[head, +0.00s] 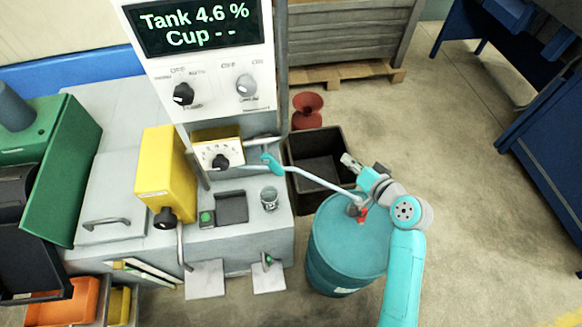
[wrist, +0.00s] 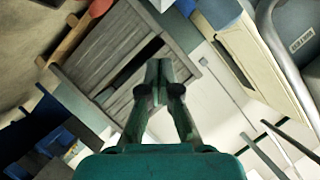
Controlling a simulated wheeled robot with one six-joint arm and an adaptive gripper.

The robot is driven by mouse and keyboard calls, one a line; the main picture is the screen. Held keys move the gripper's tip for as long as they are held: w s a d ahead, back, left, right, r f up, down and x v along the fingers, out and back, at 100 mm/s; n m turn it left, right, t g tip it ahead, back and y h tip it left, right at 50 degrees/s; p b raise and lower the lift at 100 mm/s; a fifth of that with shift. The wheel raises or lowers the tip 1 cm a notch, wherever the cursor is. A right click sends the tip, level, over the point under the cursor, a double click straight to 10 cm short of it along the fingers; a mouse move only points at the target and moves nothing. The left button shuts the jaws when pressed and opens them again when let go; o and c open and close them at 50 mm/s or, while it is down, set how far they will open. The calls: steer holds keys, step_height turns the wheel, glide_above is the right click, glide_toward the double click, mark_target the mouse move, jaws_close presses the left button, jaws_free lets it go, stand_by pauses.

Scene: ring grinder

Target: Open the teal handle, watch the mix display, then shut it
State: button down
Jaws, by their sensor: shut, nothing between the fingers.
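The teal handle (head: 271,164) sits on the pipe at the right side of the machine in the head view. The display (head: 195,22) on the white panel above reads "Tank 4.6 %" and "Cup - -". A small cup (head: 269,198) stands on the grey machine top below the handle. My gripper (head: 347,160) is to the right of the handle, apart from it, above the dark bin's right edge in the picture. In the wrist view my gripper (wrist: 158,72) is shut and empty, its fingertips together. The handle cannot be made out in the wrist view.
A teal drum (head: 345,250) stands below my arm, with a pale pipe running from the machine to its top. A dark open bin (head: 318,160) is behind. A yellow box (head: 166,170) and knobs are on the machine's left. Open floor lies to the right.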

steer(key=s+a+r+m+g+y, duration=0.1)
steer(key=s+a+r+g+y, duration=0.2)
steer(key=s+a+y, duration=0.25)
glide_toward(280, 173)
steer(key=w+a, duration=0.3)
steer(key=w, duration=0.3)
steer(key=shift+s+a, duration=0.2)
steer(key=shift+a, duration=0.45)
steer(key=shift+s+a+f+m+t+y, duration=0.1)
steer(key=shift+a+f+m+t+y, duration=0.4)
steer(key=shift+a+f+m+y, duration=0.4)
steer(key=shift+a+f, duration=0.15)
steer(key=shift+a, duration=0.15)
steer(key=shift+d, duration=0.1)
